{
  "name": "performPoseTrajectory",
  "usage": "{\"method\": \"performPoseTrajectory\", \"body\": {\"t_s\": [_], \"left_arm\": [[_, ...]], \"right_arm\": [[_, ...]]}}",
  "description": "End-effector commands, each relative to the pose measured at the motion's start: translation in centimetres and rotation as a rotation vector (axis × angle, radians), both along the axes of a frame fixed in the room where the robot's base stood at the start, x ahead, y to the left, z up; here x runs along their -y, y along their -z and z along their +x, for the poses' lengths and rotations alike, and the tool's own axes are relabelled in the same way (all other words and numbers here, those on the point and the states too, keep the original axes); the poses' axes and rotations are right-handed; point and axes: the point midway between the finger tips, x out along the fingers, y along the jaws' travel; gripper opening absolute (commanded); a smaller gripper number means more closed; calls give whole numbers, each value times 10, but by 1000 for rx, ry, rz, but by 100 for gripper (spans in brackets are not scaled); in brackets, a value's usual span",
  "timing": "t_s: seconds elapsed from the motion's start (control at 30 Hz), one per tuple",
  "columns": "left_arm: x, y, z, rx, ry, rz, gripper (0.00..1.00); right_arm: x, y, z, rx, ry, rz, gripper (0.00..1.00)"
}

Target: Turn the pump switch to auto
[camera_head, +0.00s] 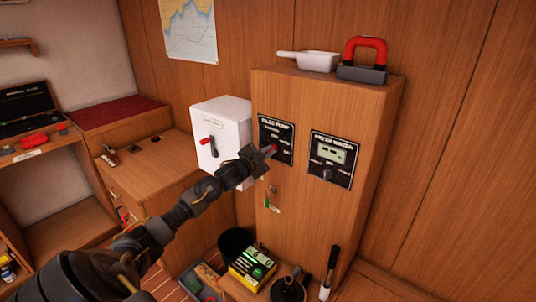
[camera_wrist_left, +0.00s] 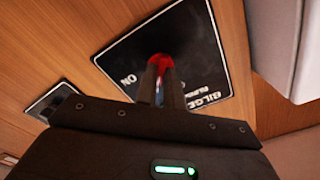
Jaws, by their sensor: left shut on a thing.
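The black bilge pump panel (camera_head: 270,131) is on the front of a wooden cabinet, and it also shows in the left wrist view (camera_wrist_left: 200,45). My left gripper (camera_head: 265,152) reaches its lower part. In the left wrist view my left gripper (camera_wrist_left: 160,85) is shut on the panel's red switch (camera_wrist_left: 160,61). The word ON shows beside the switch, and the lettering BILGE is near the panel's edge. The fingers cover much of the switch, so I cannot tell which position it points to. My right gripper is in neither view.
Right of the bilge panel is a fresh water panel (camera_head: 333,157) with a display and knob. A white box with a red lever (camera_head: 222,130) is close on the left. A key (camera_head: 271,206) hangs below. A white pan (camera_head: 315,61) and red-handled object (camera_head: 365,52) are on top.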

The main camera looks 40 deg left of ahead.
Motion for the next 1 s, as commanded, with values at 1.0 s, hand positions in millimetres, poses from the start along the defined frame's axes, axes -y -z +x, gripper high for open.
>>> {"method": "performPoseTrajectory", "body": {"t_s": [1.0], "left_arm": [[0, 0, -1, -1, 0, 31, 31]], "right_arm": [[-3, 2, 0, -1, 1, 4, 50]]}}
